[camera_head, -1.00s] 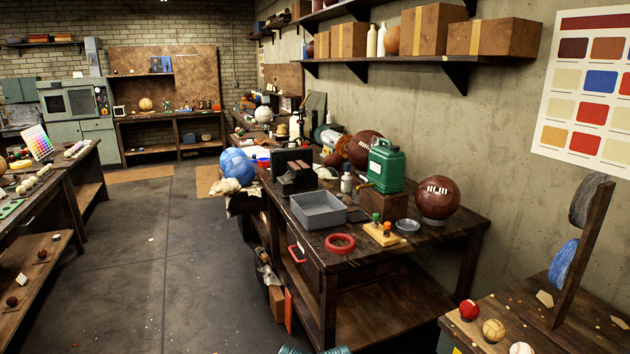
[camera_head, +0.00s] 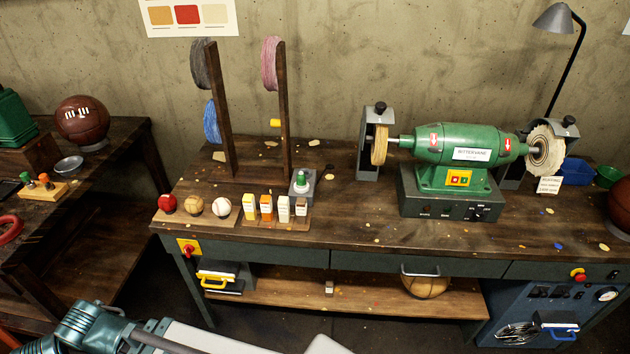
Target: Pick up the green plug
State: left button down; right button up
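A small green plug (camera_head: 26,178) stands at the far left of the view. It sits upright on a light wooden block (camera_head: 42,191) beside an orange plug (camera_head: 45,180), on the left workbench. Parts of my own arm cross the bottom left of the view, well below and to the right of the block. No gripper fingers show, so neither gripper can be seen near the plug.
The dark left workbench (camera_head: 118,165) also bears a brown ball (camera_head: 82,120), a grey dish (camera_head: 68,166) and a red ring (camera_head: 9,228). A second workbench (camera_head: 345,225) ahead holds a green buffing machine (camera_head: 455,145), spool posts, small balls and bottles.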

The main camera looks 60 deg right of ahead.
aim_at(301, 183)
jog(key=z, duration=1.85)
